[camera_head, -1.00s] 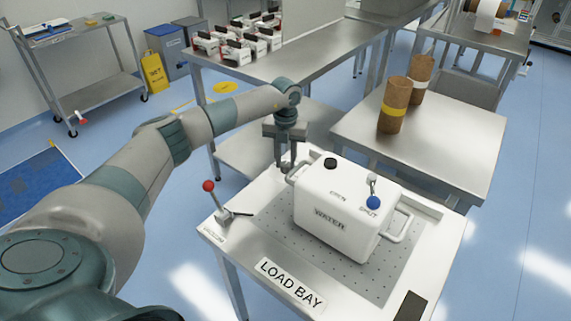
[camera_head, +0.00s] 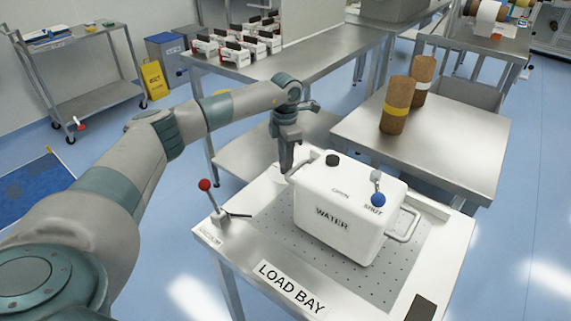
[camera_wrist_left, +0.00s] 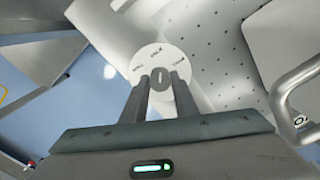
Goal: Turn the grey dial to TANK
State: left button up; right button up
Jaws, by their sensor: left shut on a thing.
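The grey dial (camera_wrist_left: 159,79) sits at the middle of a round white plate (camera_wrist_left: 156,57) in the left wrist view. Several small words stand around the plate's rim, tilted and hard to read; the right one may be TANK. My left gripper (camera_wrist_left: 162,83) has its two fingers on either side of the dial and is shut on it. In the head view, my left gripper (camera_head: 287,166) points down at the far left corner of the white water tank (camera_head: 345,205), and the dial is hidden there. My right gripper is not in view.
The tank stands on a perforated plate on the load bay table (camera_head: 230,253). A red-knobbed lever (camera_head: 205,185) is at the table's left, and a blue-knobbed valve lever (camera_head: 378,198) is on the tank. Brown rolls (camera_head: 396,107) stand on the table behind.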

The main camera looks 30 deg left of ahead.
pick_arm(q)
jog(key=m+b, duration=0.1)
jog(key=m, duration=0.2)
jog(key=m+b, duration=0.1)
jog(key=m, duration=0.1)
jog(key=shift+m, duration=0.3)
jog(key=shift+m+b, duration=0.45)
jog(key=shift+m, duration=1.75)
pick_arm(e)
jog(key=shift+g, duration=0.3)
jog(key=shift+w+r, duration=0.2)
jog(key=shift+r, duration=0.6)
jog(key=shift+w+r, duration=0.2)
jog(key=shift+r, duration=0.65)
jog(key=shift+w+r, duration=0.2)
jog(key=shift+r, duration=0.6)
pick_arm(q)
jog(key=o, duration=1.1)
jog(key=shift+c, duration=0.2)
jog(key=shift+r, duration=0.15)
